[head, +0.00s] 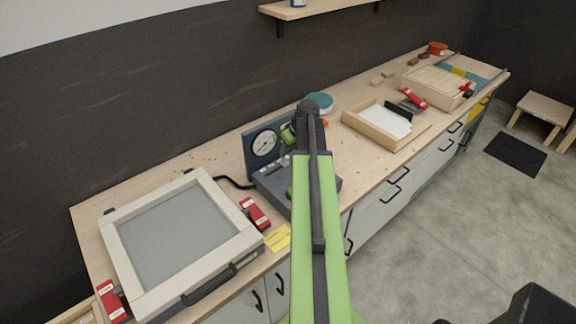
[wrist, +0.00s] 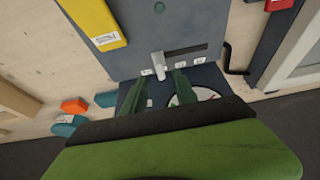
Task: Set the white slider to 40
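The grey control box (head: 270,175) with a round dial (head: 264,143) stands on the workbench, partly hidden behind my arm in the head view. In the wrist view, its sloped panel (wrist: 190,22) has a dark slot with small white number labels along it, too small to read. The white slider (wrist: 158,62) sits near the left end of that slot. My gripper (wrist: 160,88) has its two dark green fingers apart, with the slider just beyond and between the tips. No contact is visible. The dial (wrist: 195,96) is partly hidden by a finger.
A framed grey screen (head: 180,235) lies at the left with red clamps (head: 255,212) beside it. A wooden tray (head: 380,125) stands to the right. A yellow labelled piece (wrist: 95,20) is close to the panel in the wrist view. A shelf (head: 320,8) hangs above.

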